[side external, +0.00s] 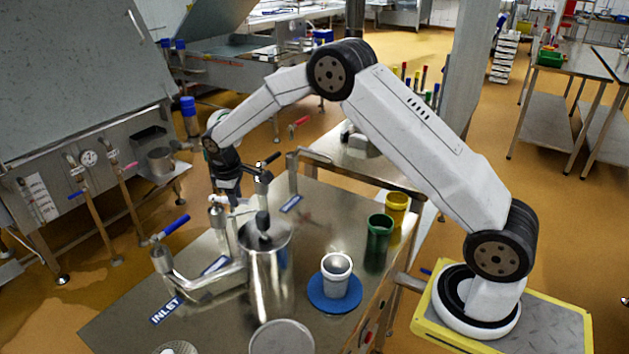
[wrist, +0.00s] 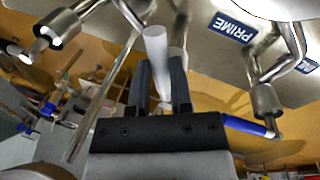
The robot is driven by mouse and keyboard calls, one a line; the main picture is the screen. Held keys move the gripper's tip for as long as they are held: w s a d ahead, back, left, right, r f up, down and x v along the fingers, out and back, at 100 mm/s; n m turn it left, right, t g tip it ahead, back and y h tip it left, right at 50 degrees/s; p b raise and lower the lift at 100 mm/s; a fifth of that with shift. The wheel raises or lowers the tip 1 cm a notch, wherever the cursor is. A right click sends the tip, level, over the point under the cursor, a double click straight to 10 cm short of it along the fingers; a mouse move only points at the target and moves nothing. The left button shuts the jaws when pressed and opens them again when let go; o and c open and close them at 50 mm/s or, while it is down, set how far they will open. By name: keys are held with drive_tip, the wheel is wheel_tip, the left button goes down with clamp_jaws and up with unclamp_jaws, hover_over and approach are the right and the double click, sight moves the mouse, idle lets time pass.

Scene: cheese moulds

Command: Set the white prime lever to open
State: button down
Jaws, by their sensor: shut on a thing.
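The white prime lever (wrist: 156,45) stands between the two dark fingers of my gripper (wrist: 161,80) in the wrist view, and the gripper is shut on it. In the side view my gripper (side external: 229,190) is lowered over the valve pipework, and a white piece of the lever (side external: 217,199) shows beside it. The blue label reading PRIME (wrist: 232,27) is on the steel top close by. The lever's pivot is partly hidden, so its exact angle is hard to tell.
A blue-handled lever (side external: 174,226) stands on the inlet pipe near the INLET label (side external: 165,311). A black lever (side external: 268,160) and a steel vessel (side external: 268,275) are close to my gripper. A white cup (side external: 336,282) on a blue disc and a green cup (side external: 379,237) stand to the right.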

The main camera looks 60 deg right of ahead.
drive_tip(key=shift+w+d+n+t+y, duration=0.2)
drive_tip(key=shift+w+d+n, duration=0.35)
drive_tip(key=shift+n, duration=0.9)
drive_tip(key=shift+w+d+n+t+y, duration=0.2)
drive_tip(key=shift+w+d+n, duration=0.35)
drive_tip(key=shift+n, duration=0.95)
drive_tip(key=shift+w+d+n+t+y, duration=0.2)
drive_tip(key=shift+w+d+n, duration=0.35)
drive_tip(key=shift+n, duration=0.9)
drive_tip(key=shift+r, duration=0.1)
drive_tip(key=c, duration=0.5)
unclamp_jaws()
drive_tip(key=shift+s, duration=0.1)
drive_tip(key=shift+c, duration=0.2)
wheel_tip(320, 180, up, 8)
drive_tip(key=s, duration=0.1)
drive_tip(key=shift+s+a+f, duration=0.2)
drive_tip(key=shift+a, duration=0.05)
